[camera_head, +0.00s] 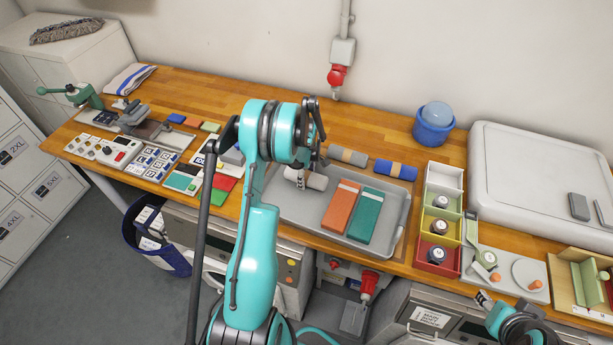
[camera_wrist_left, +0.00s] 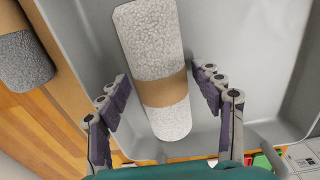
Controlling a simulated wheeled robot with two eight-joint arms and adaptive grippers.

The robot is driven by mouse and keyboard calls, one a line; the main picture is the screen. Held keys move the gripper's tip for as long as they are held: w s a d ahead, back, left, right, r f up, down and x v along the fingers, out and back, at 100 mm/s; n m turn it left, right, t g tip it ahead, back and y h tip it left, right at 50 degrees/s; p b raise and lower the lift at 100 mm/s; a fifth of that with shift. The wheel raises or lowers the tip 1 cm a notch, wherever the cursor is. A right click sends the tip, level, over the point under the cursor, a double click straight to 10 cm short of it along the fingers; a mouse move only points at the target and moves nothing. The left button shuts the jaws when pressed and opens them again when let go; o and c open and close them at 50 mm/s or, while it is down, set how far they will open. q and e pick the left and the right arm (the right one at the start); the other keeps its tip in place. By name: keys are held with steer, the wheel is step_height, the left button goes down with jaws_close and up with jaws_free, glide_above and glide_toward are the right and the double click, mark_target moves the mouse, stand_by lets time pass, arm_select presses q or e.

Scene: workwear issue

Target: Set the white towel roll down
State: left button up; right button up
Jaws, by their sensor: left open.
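The white towel roll (camera_head: 314,180) with a tan band lies in the left part of the grey tray (camera_head: 386,238). In the left wrist view the roll (camera_wrist_left: 152,45) runs between the two fingers of my left gripper (camera_wrist_left: 162,82), with a gap on each side. My left gripper (camera_head: 302,176) is open around the roll, and my left arm partly hides it in the head view. My right gripper (camera_head: 486,298) shows at the lower right, away from the tray; its opening is unclear.
An orange box (camera_head: 341,207) and a green box (camera_head: 366,215) lie in the tray to the right. A grey roll (camera_head: 348,156) and a blue roll (camera_head: 395,170) lie behind it. A compartment rack (camera_head: 441,215) stands to the right.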

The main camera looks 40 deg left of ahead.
mark_target(306, 175)
arm_select(q)
steer(key=r, duration=1.1)
steer(key=shift+s+d+p, duration=0.1)
steer(key=shift+s+p, duration=0.15)
steer(key=shift+p, duration=0.05)
steer(key=s+d+r+m+t, duration=0.2)
steer(key=s+d+r+m, duration=0.25)
steer(key=d+r, duration=0.35)
steer(key=s+d+r+m+t, duration=0.1)
steer(key=s+d+r+m, duration=0.2)
steer(key=d+r+m, duration=0.4)
steer(key=s+d+r+m+t, duration=0.1)
steer(key=s+d+m+t, duration=0.2)
steer(key=s+d+m, duration=0.6)
steer(key=s+d, duration=0.2)
steer(key=shift+s+t, duration=0.3)
steer(key=shift+s, duration=0.05)
